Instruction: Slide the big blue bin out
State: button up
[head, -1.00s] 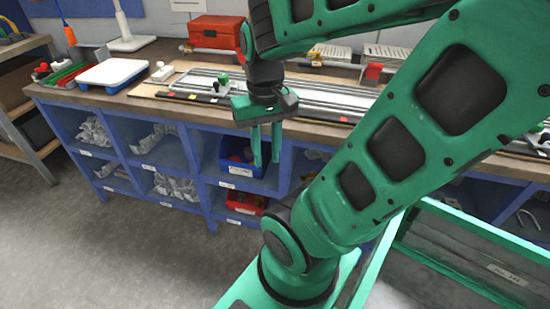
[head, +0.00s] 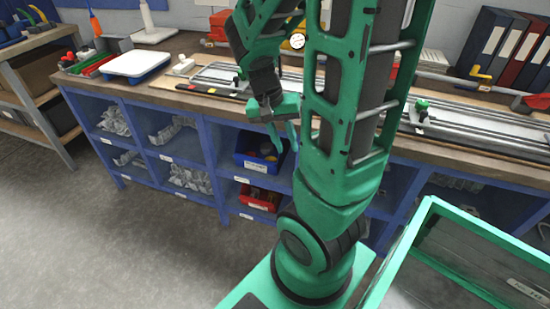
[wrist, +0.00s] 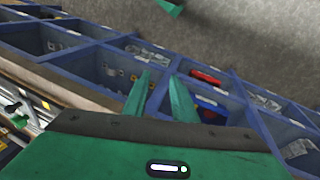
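The big blue bin (head: 252,164) sits in an upper compartment of the blue shelf unit under the workbench, a white label on its front and small items inside. In the wrist view the blue bin (wrist: 212,117) is right of my fingers, partly hidden behind the right finger. My gripper (head: 286,143) hangs in front of the bench, overlapping the right side of the bin's compartment in the head view. Its two green fingers (wrist: 160,77) are apart with nothing between them.
A red bin (head: 259,197) sits in the compartment below. Neighbouring compartments hold grey wrapped pieces (head: 187,178). The workbench top (head: 185,98) carries a white tray (head: 135,64) and metal rails. A green-framed case (head: 455,262) stands at lower right. The floor (head: 130,250) in front is clear.

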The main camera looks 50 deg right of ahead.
jog(key=w+d+f+m+g+h, duration=0.1)
jog(key=w+d+f+m+h, duration=0.1)
jog(key=w+d+f+h, duration=0.4)
jog(key=w+d+f+m+h, duration=0.1)
jog(key=w+d+f+m, duration=0.25)
jog(key=f, duration=0.35)
jog(key=n+t+h, duration=0.3)
jog(key=t+h, duration=0.4)
jog(key=t, duration=0.2)
send_near(284, 140)
jog(key=shift+d+f+n+t, duration=0.3)
jog(key=shift+f+n+t, duration=0.2)
jog(key=shift+f, duration=0.2)
jog(key=x, duration=1)
jog(key=shift+w+d+f, duration=0.1)
jog(key=shift+d, duration=0.3)
grip_shut()
